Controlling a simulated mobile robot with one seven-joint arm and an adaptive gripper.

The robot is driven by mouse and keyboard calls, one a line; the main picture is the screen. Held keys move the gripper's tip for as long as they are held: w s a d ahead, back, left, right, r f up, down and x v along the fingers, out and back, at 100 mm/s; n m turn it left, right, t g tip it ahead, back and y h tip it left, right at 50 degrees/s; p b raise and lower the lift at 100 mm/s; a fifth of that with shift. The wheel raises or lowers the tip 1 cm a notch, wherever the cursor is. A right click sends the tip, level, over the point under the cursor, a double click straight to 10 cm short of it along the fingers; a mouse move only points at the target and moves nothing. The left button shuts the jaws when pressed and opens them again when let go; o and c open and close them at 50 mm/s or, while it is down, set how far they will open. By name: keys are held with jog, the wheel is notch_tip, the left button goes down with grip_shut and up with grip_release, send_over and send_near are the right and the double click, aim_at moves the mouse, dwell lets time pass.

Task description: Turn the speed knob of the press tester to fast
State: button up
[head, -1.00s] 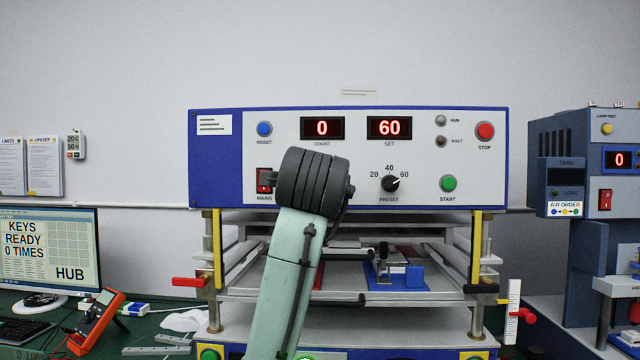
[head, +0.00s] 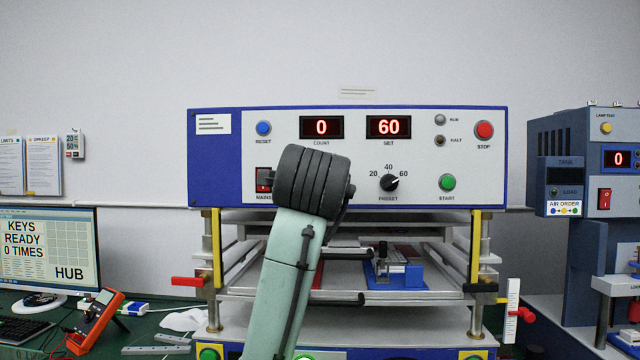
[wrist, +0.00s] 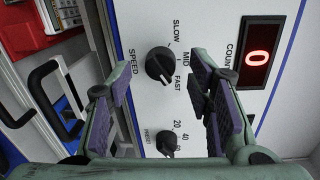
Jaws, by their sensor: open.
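The press tester (head: 215,165) is a blue-edged machine with a white front panel. Its black speed knob (wrist: 159,65) shows in the wrist view beside SLOW, MID and FAST marks. The knob's light pointer mark leans to the lower right, towards the FAST side; its exact setting is hard to tell. My gripper (wrist: 163,80) is open and empty, with one padded finger on each side of the knob in the picture. I cannot tell how far the fingertips are from the panel. In the head view my arm hides the speed knob and the gripper.
The preset knob (head: 389,183) sits close by and points to 60; it also shows low in the wrist view (wrist: 167,144). The mains switch (head: 264,180), start button (head: 447,182) and stop button (head: 484,130) share the panel. Open press shelves lie below.

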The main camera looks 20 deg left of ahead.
jog(key=v, duration=1)
jog(key=shift+s, duration=0.35)
jog(key=shift+d, duration=0.1)
